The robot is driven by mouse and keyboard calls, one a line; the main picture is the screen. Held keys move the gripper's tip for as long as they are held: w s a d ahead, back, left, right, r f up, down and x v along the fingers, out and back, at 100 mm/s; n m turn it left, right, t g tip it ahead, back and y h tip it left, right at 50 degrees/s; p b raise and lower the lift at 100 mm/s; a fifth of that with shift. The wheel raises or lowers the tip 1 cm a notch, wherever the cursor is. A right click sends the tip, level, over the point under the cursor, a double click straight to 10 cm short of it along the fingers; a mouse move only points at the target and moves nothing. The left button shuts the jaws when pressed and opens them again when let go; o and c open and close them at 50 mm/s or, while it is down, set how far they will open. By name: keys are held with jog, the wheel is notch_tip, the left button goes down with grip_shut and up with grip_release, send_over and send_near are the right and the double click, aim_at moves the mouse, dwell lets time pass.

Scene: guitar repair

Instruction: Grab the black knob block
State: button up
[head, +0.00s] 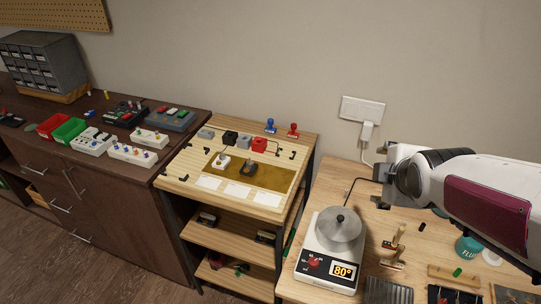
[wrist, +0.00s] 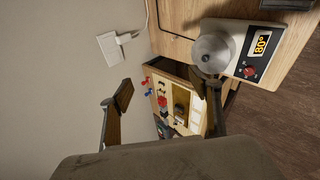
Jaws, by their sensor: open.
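A small black block with a raised top (head: 248,168), which looks like the black knob block, sits on the brown-gold mat (head: 275,178) of the light wooden stand. A similar white block (head: 222,162) is to its left on the mat. A plain black block (head: 230,138) stands behind, among grey and red ones. My gripper (head: 382,178) is right of the stand, above the right bench, well apart from these blocks. In the wrist view my gripper (wrist: 163,85) is open, with nothing between its fingers; the stand shows small beyond them, its blocks too small to tell apart.
A scale-like device with a metal pot (head: 339,228) stands on the right bench, below and left of my gripper. Behind are a wall socket with plug (head: 366,125) and cable. Blue (head: 270,126) and red (head: 293,129) stamp-like pieces stand at the stand's back edge.

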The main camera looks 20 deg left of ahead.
jog(key=w+a+f+n+y, duration=0.2)
jog(key=w+a+f+n, duration=0.2)
jog(key=w+a+n, duration=0.4)
jog(key=n+y, duration=0.5)
jog(key=n, duration=1.2)
send_near(249, 165)
jog(key=shift+w+a+f+t, duration=0.3)
jog(key=shift+w+a+f, duration=0.05)
jog(key=shift+a+f, duration=0.25)
jog(key=shift+w, duration=0.1)
jog(key=shift+x, duration=1.2)
jog(key=shift+f, duration=0.1)
jog(key=shift+x, duration=2.55)
jog(key=shift+a, duration=0.1)
jog(key=shift+c, duration=0.5)
